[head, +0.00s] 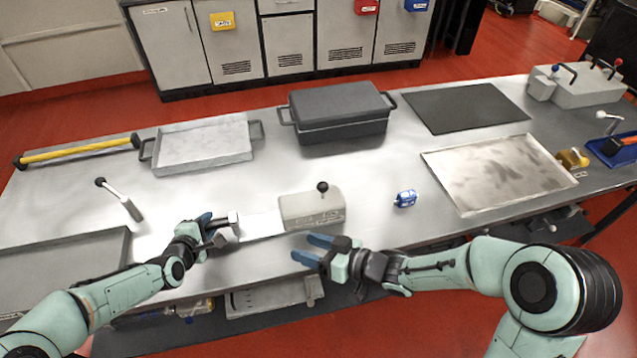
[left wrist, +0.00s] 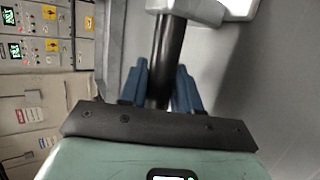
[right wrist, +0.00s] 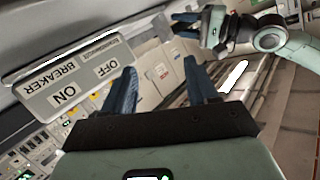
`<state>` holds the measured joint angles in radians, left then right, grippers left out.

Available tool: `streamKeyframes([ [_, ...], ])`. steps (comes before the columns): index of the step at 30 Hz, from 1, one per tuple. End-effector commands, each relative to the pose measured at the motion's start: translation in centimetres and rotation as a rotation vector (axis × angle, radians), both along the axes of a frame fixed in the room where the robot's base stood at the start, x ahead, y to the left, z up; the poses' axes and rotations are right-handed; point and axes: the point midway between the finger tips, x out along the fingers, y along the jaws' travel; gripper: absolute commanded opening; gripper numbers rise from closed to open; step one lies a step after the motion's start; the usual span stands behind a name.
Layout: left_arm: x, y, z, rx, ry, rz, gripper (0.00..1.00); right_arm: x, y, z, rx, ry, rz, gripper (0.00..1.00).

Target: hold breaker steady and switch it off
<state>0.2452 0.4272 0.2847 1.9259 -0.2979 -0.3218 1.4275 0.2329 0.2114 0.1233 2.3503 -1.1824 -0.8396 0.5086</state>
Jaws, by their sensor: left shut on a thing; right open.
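The breaker (head: 310,212) is a grey box on the near edge of the bench, with a black-knobbed lever (head: 322,187) on top. Its label plate (right wrist: 75,78), reading BREAKER, ON and OFF, shows upside down in the right wrist view. My left gripper (left wrist: 160,85) is shut on a black bar (left wrist: 167,50) beneath a light grey part, left of the breaker; it looks like the breaker's side handle, though the join is unclear. My right gripper (head: 304,247) is open and empty in front of the breaker, apart from it and below the lever. The lever is not seen in the right wrist view.
A small blue object (head: 405,198) and a stained metal tray (head: 490,205) lie to the right. A dark lidded pan (head: 340,128) and a shallow pan (head: 203,160) stand behind. Bare bench surrounds the breaker's back.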

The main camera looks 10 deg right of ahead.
Motion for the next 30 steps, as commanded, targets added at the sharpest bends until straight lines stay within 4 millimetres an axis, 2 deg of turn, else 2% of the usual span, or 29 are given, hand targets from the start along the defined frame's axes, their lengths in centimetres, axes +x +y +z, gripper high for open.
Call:
streamKeyframes([
  [1,-0.5,0.2,-1.1,0.004,0.027,-0.001,0.00,1.2,-1.8,0.2,-0.017,-0.072,-0.027,0.58],
  [6,-0.5,0.2,-1.1,0.004,0.027,-0.001,0.00,4.3,-7.8,1.6,-0.113,-0.337,-0.110,0.58],
  [9,-0.5,0.2,-1.1,0.004,0.027,-0.001,0.00,5.2,-10.5,2.3,-0.171,-0.452,-0.151,0.58],
  [12,-0.5,0.1,-1.1,0.004,0.027,-0.001,0.00,5.7,-11.9,2.7,-0.207,-0.517,-0.173,0.58],
  [17,-0.5,0.1,-1.1,0.003,0.027,-0.002,0.00,6.8,-11.8,2.9,-0.221,-0.545,-0.180,0.58],
  [30,-0.5,0.1,-1.1,0.003,0.027,-0.002,0.00,13.6,-7.1,2.8,-0.218,-0.541,-0.179,0.58],
])
